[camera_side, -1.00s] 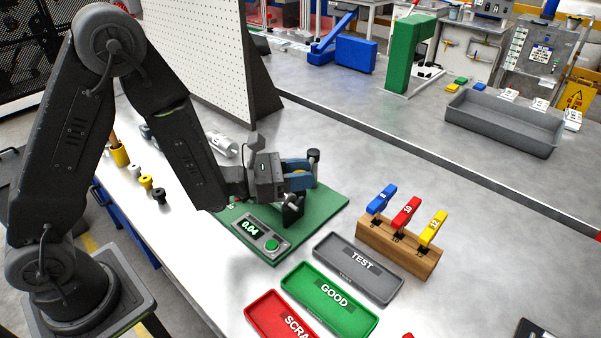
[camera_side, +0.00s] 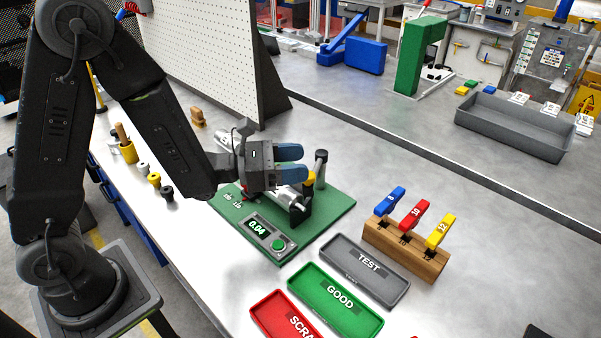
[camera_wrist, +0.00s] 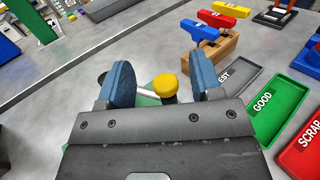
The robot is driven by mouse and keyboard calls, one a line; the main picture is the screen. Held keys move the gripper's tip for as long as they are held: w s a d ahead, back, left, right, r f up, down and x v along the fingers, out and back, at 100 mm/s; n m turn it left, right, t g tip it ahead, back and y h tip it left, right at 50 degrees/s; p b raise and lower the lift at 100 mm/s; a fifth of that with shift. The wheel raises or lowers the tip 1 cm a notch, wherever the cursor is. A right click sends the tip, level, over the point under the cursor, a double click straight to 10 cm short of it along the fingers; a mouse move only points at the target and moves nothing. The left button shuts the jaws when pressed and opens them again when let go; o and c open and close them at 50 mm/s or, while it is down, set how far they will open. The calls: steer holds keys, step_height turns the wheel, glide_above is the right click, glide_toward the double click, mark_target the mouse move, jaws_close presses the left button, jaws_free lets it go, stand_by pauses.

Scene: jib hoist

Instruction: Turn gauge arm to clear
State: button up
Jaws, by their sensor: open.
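The gauge stands on a green base plate (camera_side: 325,212) in the side view, with a display box (camera_side: 268,236) reading 0.04 and a green button. A yellow-capped part (camera_side: 309,180), probably the gauge arm's end, sits by the dark stand beside my gripper (camera_side: 297,163). In the wrist view the yellow cap (camera_wrist: 165,85) lies between the blue fingers of my gripper (camera_wrist: 162,78), with gaps to both. A pale rod (camera_wrist: 147,92) runs left from near it. My gripper is open and holds nothing. My gripper hides part of the gauge.
A grey TEST tray (camera_side: 345,277), green GOOD tray (camera_side: 318,302) and red SCRAP tray (camera_side: 262,311) lie in front of the plate. A wooden block (camera_side: 420,263) with blue, red and yellow tags stands at right. A dark post (camera_side: 321,158) rises behind the fingers.

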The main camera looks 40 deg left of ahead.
steer(key=shift+r, duration=1.85)
steer(key=shift+c, duration=0.2)
steer(key=shift+w+a+f, duration=0.1)
steer(key=shift+a, duration=0.05)
steer(key=shift+c, duration=0.8)
steer(key=a+f+m+g+h, duration=0.1)
steer(key=a, duration=0.1)
steer(key=a+f+m+g+h, duration=0.1)
steer(key=a, duration=0.1)
steer(key=w+a+f+m+h, duration=0.1)
steer(key=a, duration=0.1)
steer(key=shift+a+g, duration=0.3)
steer(key=shift+g, duration=0.1)
steer(key=c, duration=0.6)
steer(key=s+a+f+m+g+h, duration=0.1)
steer(key=a, duration=0.1)
steer(key=s+a+f+m+g, duration=0.1)
steer(key=s+a+f+g, duration=0.1)
steer(key=a, duration=0.1)
steer(key=s+a+f+g+h, duration=0.1)
steer(key=s+a, duration=0.1)
steer(key=a, duration=0.1)
steer(key=shift+s+f+m+h, duration=0.2)
steer(key=shift+m+h, duration=0.1)
steer(key=shift+m, duration=0.1)
jaws_close()
glide_above(290, 194)
steer(key=shift+g, duration=0.3)
